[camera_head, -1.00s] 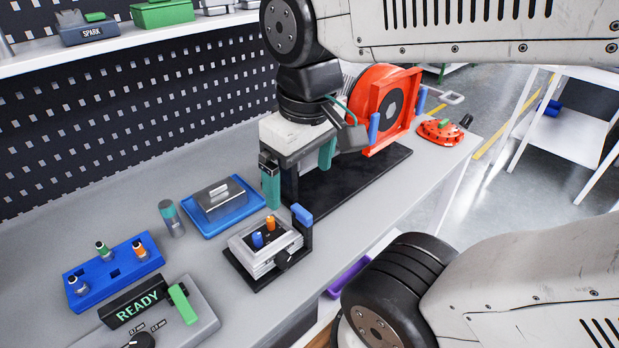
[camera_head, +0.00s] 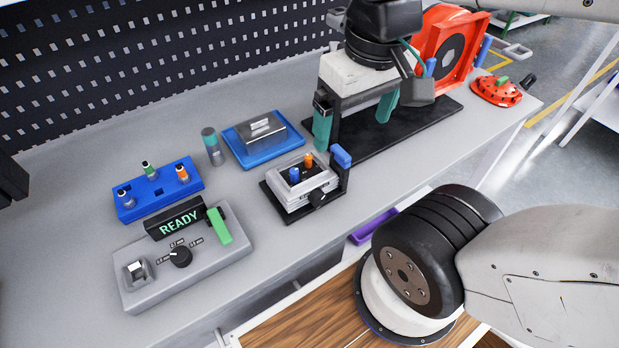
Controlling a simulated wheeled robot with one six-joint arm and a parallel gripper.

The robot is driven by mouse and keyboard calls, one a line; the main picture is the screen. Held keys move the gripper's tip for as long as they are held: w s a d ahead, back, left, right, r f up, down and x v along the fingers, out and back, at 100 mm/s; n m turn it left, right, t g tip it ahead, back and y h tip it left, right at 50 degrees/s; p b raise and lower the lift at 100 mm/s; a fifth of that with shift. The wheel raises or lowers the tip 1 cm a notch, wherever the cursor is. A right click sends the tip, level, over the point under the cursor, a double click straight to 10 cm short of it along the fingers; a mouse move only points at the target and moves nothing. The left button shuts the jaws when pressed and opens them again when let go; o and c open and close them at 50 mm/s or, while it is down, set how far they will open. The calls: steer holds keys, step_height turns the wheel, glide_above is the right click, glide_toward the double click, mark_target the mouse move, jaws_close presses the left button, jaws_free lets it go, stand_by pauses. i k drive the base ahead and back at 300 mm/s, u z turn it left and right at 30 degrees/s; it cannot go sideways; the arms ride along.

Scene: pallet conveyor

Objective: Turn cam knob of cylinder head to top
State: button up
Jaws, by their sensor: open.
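The cylinder head (camera_head: 294,197) is a small grey ribbed block with one blue and one orange peg on its dark top. It sits in a black holder (camera_head: 275,205) with a blue-topped clamp arm at its right. The black cam knob (camera_head: 318,198) is on the head's front face; its pointing direction is too small to tell. My gripper (camera_head: 355,122) is open, its two teal fingers apart and empty. It hangs behind and to the right of the head in the picture, apart from the knob.
A control box (camera_head: 240,255) with a READY display stands at the front left. A blue peg block (camera_head: 158,203), a teal-capped cylinder (camera_head: 212,147) and a blue tray (camera_head: 240,151) with a metal part are nearby. A red-orange frame (camera_head: 487,28) and a red disc part (camera_head: 496,92) are at the right.

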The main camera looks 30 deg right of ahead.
mark_target(316, 197)
steer(key=k, duration=1.2)
steer(key=z, duration=0.55)
